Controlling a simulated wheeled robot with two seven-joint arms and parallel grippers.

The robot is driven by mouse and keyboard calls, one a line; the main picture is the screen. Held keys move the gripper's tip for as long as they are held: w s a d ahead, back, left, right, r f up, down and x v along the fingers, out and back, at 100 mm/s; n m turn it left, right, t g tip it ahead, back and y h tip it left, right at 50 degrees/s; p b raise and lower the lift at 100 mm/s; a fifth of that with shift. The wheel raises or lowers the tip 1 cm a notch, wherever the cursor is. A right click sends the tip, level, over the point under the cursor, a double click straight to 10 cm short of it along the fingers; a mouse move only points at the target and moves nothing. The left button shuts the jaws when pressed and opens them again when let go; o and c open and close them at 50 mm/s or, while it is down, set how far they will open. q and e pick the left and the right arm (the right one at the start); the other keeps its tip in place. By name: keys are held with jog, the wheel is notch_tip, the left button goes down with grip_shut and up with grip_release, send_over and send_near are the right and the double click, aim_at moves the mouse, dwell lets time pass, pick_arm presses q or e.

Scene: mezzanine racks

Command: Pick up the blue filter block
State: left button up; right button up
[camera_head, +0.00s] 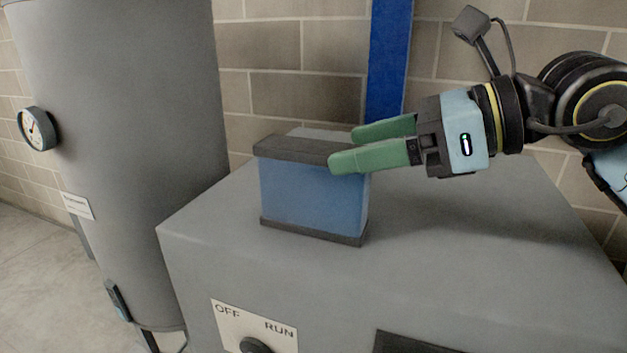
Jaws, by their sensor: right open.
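The blue filter block (312,200) stands upright on top of a grey cabinet (450,240). It has a translucent blue body with a dark band along its top and another along its base. My right gripper (342,147) comes in from the right with green fingers. Its jaws are open, and the fingertips are at the upper right part of the block. The near finger overlaps the block's top right corner in the picture. Whether either finger touches the block I cannot tell. My left gripper is not in view.
A large grey tank (130,130) with a gauge (37,128) stands left of the cabinet. A blue post (390,60) and a brick wall (290,60) are behind. The cabinet front has an OFF/RUN switch plate (240,325). The cabinet top right of the block is clear.

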aim_at(327, 147)
jog(key=shift+w+a+f, duration=0.1)
jog(key=shift+w+a, duration=0.05)
jog(key=shift+a, duration=0.15)
jog(key=p+x, duration=0.2)
jog(key=x, duration=0.1)
jog(key=shift+w+a+f, duration=0.15)
jog(key=shift+w+f, duration=0.05)
jog(key=shift+w, duration=0.15)
jog(key=shift+w+a+f, duration=0.2)
jog(key=shift+a+f, duration=0.05)
jog(key=shift+a, duration=0.2)
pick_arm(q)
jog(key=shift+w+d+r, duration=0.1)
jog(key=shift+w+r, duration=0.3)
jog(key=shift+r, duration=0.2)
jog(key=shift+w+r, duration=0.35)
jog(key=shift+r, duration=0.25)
pick_arm(e)
jog(key=shift+d, duration=0.1)
jog(key=shift+c, duration=1)
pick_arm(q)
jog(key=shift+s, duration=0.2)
pick_arm(e)
jog(key=c, duration=0.9)
